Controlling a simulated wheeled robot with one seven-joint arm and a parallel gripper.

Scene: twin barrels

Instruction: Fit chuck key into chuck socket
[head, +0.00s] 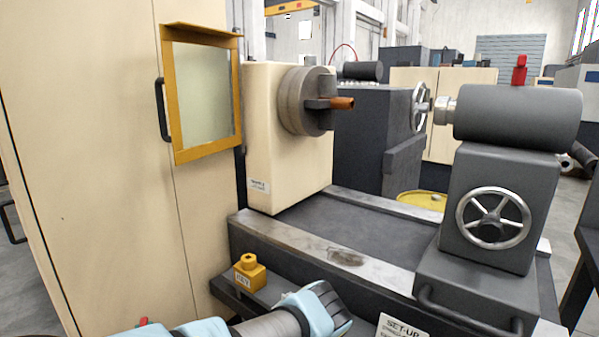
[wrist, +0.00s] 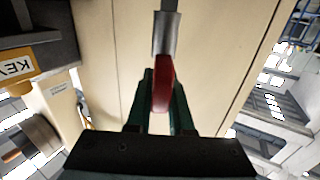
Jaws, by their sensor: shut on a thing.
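My gripper (wrist: 163,98) has dark green fingers shut on the chuck key (wrist: 163,82). The key has a red handle between the fingers and a grey metal shaft running to the top edge of the wrist view. In the head view only a small red part, probably the key (head: 143,321), shows at the bottom edge beside my arm. The grey round chuck (head: 296,101), with dark jaws around an orange-brown bar (head: 342,103), is on the cream headstock, well away from the key. The chuck also shows at lower left in the wrist view (wrist: 36,137). I cannot make out its socket.
A yellow block labelled KEY (head: 249,274) stands on the dark front ledge. A yellow-framed guard (head: 208,151) hangs left of the headstock. The grey tailstock (head: 492,210) with a handwheel stands at right. The bed (head: 345,227) between them is open.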

